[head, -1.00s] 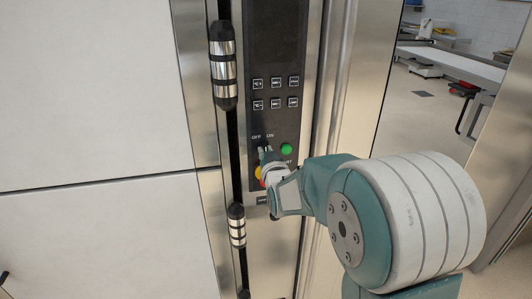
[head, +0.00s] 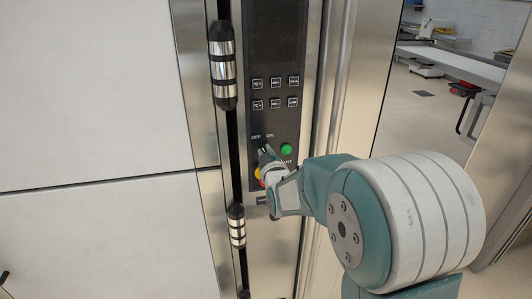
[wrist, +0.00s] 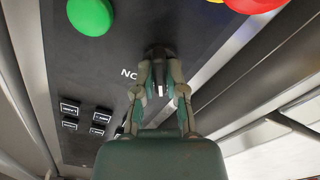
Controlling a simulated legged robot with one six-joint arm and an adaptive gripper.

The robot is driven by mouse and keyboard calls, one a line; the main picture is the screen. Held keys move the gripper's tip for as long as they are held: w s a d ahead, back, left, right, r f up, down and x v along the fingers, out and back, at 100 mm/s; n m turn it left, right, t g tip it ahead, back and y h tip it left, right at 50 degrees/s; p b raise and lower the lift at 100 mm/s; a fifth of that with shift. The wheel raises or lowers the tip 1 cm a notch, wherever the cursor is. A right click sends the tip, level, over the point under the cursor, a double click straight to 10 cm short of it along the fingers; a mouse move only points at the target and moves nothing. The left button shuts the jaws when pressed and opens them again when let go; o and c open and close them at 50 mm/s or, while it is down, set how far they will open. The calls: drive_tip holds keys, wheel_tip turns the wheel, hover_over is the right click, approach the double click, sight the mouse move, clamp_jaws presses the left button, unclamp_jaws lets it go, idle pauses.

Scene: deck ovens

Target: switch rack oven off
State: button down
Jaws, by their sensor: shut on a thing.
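The rack oven's dark control panel (head: 275,115) stands upright in the middle of the head view, with OFF and ON printed above the switch. My gripper (head: 265,153) is at the switch, just below these words. In the wrist view my gripper (wrist: 159,85) has its two fingers closed on either side of a small black switch knob (wrist: 158,68) with a white mark. The panel appears upside down there, and one finger partly covers the word ON. The word OFF is hidden in that view. Which setting the knob points to is not clear.
A green button (head: 286,149) sits to the right of the switch. A yellow and red control (head: 258,173) is just below, partly hidden by my gripper. An open room with a table (head: 455,63) is at right.

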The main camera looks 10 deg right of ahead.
drive_tip(key=shift+w+a+r, duration=0.1)
drive_tip(key=shift+r, duration=0.2)
drive_tip(key=c, duration=0.9)
unclamp_jaws()
drive_tip(key=shift+o, duration=1)
drive_tip(key=shift+w+a+f, duration=0.1)
drive_tip(key=shift+w, duration=0.05)
drive_tip(key=s, duration=1.2)
drive_tip(key=shift+f, duration=0.15)
